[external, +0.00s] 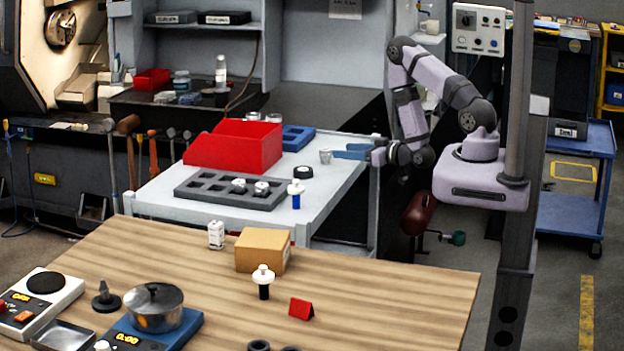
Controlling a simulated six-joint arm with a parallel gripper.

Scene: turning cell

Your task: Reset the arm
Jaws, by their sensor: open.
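My arm stands on its base at the right of the external view, bent over and reaching down to the left. My gripper (338,152) has blue fingers and is open, low over the right end of the white cart top (338,185). A small grey metal cup-like part (325,156) is just left of the fingertips. I cannot tell whether the fingers touch it. Nothing shows held between the fingers.
On the cart are a red bin (235,146), a grey slotted tray (231,190) with metal parts, a blue tray (297,138), a black ring (303,172) and a white-and-blue piece (295,193). A dark post (519,180) stands right of my arm. The wooden table (400,300) is in front.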

